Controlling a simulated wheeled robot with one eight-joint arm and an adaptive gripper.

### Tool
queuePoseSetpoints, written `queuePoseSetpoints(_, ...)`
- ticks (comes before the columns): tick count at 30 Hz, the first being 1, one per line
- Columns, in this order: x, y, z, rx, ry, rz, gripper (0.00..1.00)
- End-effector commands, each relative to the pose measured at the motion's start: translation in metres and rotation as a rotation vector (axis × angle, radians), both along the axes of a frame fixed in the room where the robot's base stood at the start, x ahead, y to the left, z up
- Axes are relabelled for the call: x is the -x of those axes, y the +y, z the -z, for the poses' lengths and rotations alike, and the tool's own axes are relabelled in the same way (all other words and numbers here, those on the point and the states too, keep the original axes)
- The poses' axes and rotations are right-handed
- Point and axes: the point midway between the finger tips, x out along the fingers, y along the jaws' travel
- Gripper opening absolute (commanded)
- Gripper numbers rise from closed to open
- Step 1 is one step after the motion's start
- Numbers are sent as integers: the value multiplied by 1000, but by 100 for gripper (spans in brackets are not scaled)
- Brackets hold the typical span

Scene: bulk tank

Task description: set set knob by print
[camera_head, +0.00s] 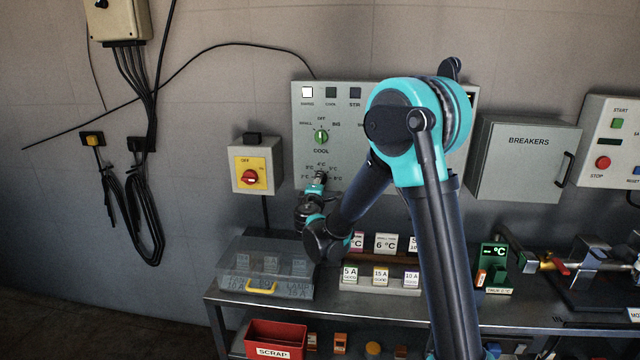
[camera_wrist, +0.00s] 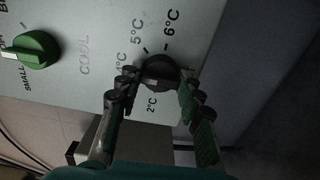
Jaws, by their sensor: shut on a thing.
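The set knob (camera_wrist: 160,72) is small, round and dark, on the grey control panel (camera_wrist: 75,75). Prints of 2°C, 5°C and 6°C show around it in the wrist view; a finger partly covers another print. My gripper (camera_wrist: 157,82) has one finger on each side of the knob and is shut on it. In the head view my gripper (camera_head: 317,187) is at the lower left of the panel, below the COOL label, and hides most of the knob. I cannot tell which print the knob points to. A card reading 6 °C (camera_head: 386,243) stands above the bench behind my arm.
A green COOL selector knob (camera_head: 321,137) sits just above. A yellow switch box (camera_head: 256,166) with a red knob is to the left, a breakers box (camera_head: 527,160) to the right. A clear-lidded case (camera_head: 265,265) and fuse cards (camera_head: 381,277) are on the bench below.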

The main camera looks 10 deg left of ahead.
Motion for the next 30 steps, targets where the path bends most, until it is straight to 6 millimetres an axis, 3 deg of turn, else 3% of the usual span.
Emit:
queuePoseSetpoints(11, 0, 0, 0, 77, 4, 0, 7)
queuePoseSetpoints(30, 1, 0, 1, 575, 21, -1, 7)
